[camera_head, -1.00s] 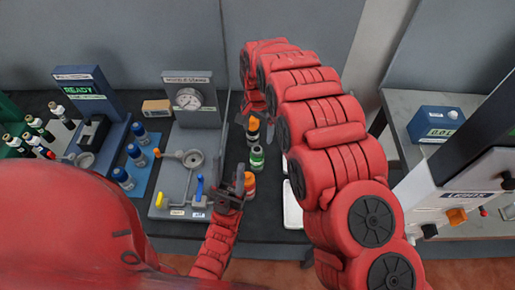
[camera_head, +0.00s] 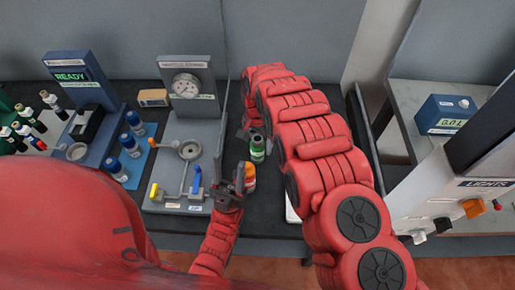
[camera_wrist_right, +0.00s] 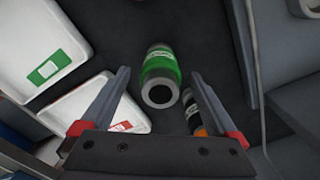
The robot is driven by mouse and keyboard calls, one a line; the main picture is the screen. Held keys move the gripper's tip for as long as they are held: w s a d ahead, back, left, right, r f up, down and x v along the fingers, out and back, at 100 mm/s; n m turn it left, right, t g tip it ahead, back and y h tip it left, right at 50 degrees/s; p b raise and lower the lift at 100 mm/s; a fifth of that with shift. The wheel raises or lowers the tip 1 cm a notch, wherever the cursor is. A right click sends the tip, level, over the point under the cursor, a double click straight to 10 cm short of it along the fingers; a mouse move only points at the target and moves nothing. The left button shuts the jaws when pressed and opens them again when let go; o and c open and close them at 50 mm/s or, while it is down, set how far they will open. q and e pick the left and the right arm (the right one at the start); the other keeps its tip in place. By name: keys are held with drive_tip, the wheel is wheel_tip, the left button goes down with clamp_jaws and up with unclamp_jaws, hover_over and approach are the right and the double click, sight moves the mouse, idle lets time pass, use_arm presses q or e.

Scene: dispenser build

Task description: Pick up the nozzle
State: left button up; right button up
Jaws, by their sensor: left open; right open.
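No part is labelled as the nozzle, so I cannot tell which one it is. A green part with a black, ring-shaped end (camera_wrist_right: 160,76) stands between the spread fingers of my right gripper (camera_wrist_right: 158,103), apart from both. The same green part (camera_head: 257,149) shows in the head view, close to the right gripper, which is mostly hidden by its arm. A black and orange part (camera_wrist_right: 193,113) lies partly behind the right finger in the wrist view.
Two white trays, one with a green label (camera_wrist_right: 40,48) and one with a red label (camera_wrist_right: 70,107), lie left in the wrist view. A grey gauge fixture (camera_head: 185,165) stands left of the parts in the head view. Several bottles (camera_head: 133,145) stand farther left.

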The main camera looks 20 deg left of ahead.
sight(258, 150)
wheel_tip(258, 150, down, 4)
drive_tip(key=shift+f+p, duration=0.1)
drive_tip(key=shift+p, duration=0.9)
drive_tip(key=shift+f, duration=0.4)
clamp_jaws()
